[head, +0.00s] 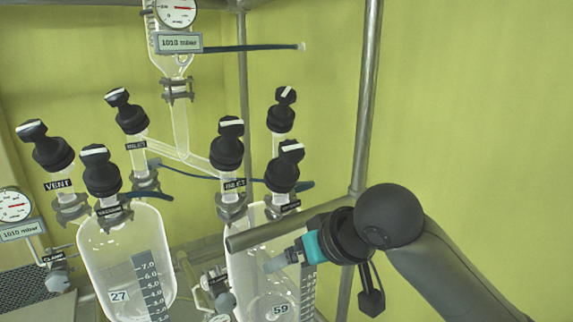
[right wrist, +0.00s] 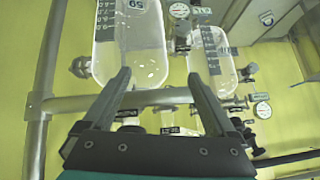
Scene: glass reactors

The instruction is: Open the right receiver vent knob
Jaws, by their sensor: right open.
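The right receiver is the glass vessel marked 59 (head: 250,268). Three black knobs with white bars stand above it: one labelled INLET (head: 229,145), one at the front right (head: 283,168) and one behind it (head: 282,112). The front right knob's label is partly hidden and I cannot read which knob is the vent. My right gripper (head: 278,262) is in front of this vessel, below the knobs and apart from them. In the right wrist view its fingers (right wrist: 160,82) are spread and empty, with vessel 59 (right wrist: 130,45) beyond them. My left gripper is not in view.
A left vessel marked 27 (head: 125,262) carries knobs labelled VENT (head: 48,148), VACUUM (head: 100,172) and INLET (head: 128,112). A metal post (head: 367,90) rises behind my right arm. A horizontal rail (head: 275,232) crosses near the gripper. The yellow wall at right is bare.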

